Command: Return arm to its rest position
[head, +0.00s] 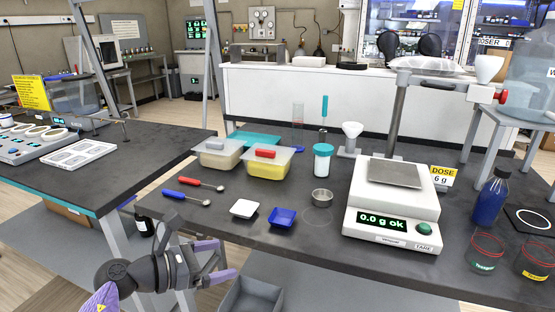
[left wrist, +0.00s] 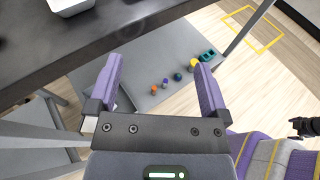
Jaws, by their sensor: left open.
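My left gripper (head: 222,260) is open and empty at the front edge of the black bench, low at the left-centre of the head view. Its two purple fingers are spread apart with nothing between them. In the left wrist view the open fingers (left wrist: 158,68) point past the bench edge, over a grey lower shelf and the floor. No object touches the fingers. My right gripper is not recognisable in either view.
The black bench (head: 330,222) holds a balance (head: 392,205) reading 0.0 g, a white dish (head: 244,209), a blue dish (head: 283,217), two spoons, tubs and a blue bottle (head: 490,200). A grey bin (head: 251,296) is below the gripper. Small coloured items lie on the lower shelf (left wrist: 140,80).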

